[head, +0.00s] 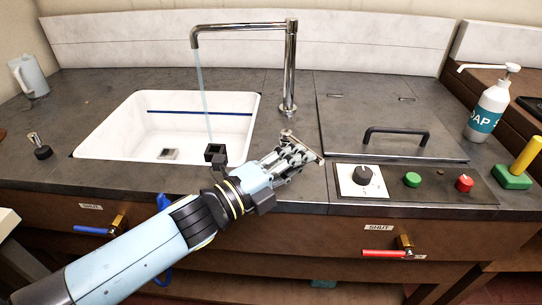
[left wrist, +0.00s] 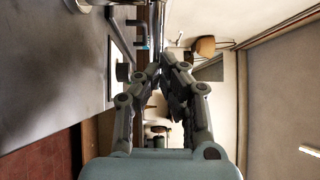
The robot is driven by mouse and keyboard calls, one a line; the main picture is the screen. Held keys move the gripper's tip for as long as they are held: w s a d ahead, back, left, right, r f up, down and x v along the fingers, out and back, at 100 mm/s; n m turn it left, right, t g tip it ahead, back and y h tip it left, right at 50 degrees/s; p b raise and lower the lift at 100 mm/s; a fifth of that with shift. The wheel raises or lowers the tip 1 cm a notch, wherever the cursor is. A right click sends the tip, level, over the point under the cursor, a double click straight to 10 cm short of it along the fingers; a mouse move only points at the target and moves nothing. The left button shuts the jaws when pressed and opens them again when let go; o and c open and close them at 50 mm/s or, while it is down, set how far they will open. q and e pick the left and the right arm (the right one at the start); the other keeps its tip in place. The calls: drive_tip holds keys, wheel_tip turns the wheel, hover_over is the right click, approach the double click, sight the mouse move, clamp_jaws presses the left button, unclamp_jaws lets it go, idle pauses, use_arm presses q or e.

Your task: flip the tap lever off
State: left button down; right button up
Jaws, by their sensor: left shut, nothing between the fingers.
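The chrome tap (head: 289,70) stands upright behind the sink's right side. A thin stream of water (head: 203,95) runs from its spout into the white sink (head: 128,148). My left gripper (head: 299,151) is in front of the tap's base, above the counter's front part, apart from the tap post. It also shows in the left wrist view (left wrist: 168,68), its fingers shut with nothing held. A slim metal bar (head: 289,134) shows at the fingertips; I cannot tell whether it is the tap lever or touches them. My right gripper is not in view.
A lid with a black handle (head: 396,131) lies right of the tap. A control panel (head: 411,198) with a dial and buttons is at the front right. A soap bottle (head: 489,106) stands further right. Blue (head: 92,230) and red (head: 384,254) valve levers are below the counter edge.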

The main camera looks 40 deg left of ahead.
use_arm(q)
drive_tip(key=shift+w+d, duration=0.2)
drive_tip(key=shift+w, duration=0.15)
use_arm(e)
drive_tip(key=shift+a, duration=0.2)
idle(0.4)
